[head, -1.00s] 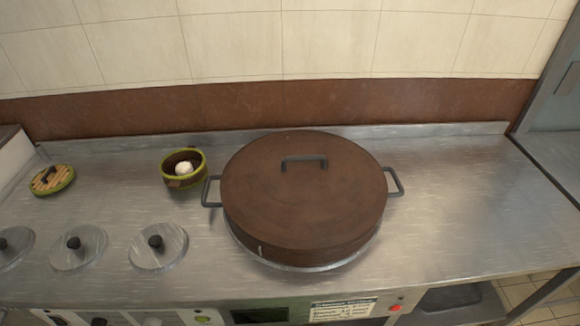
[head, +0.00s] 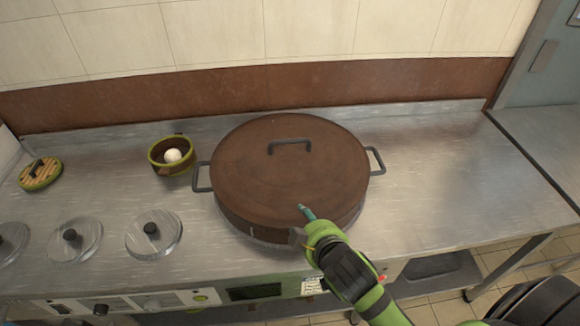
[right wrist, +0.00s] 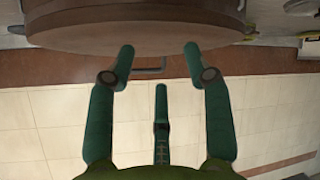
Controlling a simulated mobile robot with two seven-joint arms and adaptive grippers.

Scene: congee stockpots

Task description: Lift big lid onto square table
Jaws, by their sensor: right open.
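The big lid (head: 285,180) is a wide brown disc covering the large round pot on the steel counter. My left gripper is not in view.
A green-rimmed bamboo steamer (head: 158,150) with a white bun (head: 172,156) stands left of the lid. A small round bamboo lid (head: 40,174) lies farther left. Several small metal lids (head: 153,235) line the front left. Another steel surface (head: 545,140) is at right. The counter right of the pot is clear.

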